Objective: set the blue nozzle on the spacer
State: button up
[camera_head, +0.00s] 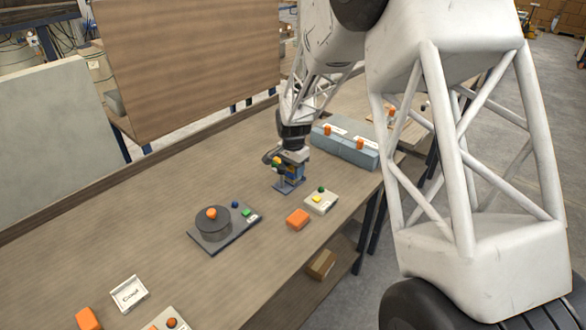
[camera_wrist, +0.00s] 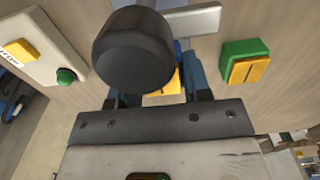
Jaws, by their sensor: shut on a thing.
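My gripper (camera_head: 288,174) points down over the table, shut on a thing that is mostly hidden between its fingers. In the wrist view, a strip of blue (camera_wrist: 182,45), perhaps the blue nozzle, shows behind a large dark cylinder, with a yellow patch between the fingers. The dark cylinder hides most of the grasp. A flat grey piece (camera_head: 285,187) lies directly below the gripper on the table; it also shows as a grey bar in the wrist view (camera_wrist: 195,20). I cannot tell whether this is the spacer or whether the held thing touches it.
A white panel (camera_head: 314,206) with yellow and green buttons and an orange block (camera_head: 298,219) lie close by, toward the table's front edge. A grey plate (camera_head: 240,236) bears a dark round drum (camera_head: 213,226). A grey-blue box (camera_head: 350,153) with orange knobs stands behind. The table's left part is fairly clear.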

dwell(0.3)
jog(key=o, duration=1.1)
jog(key=shift+c, duration=0.2)
jog(key=shift+r, duration=3.9)
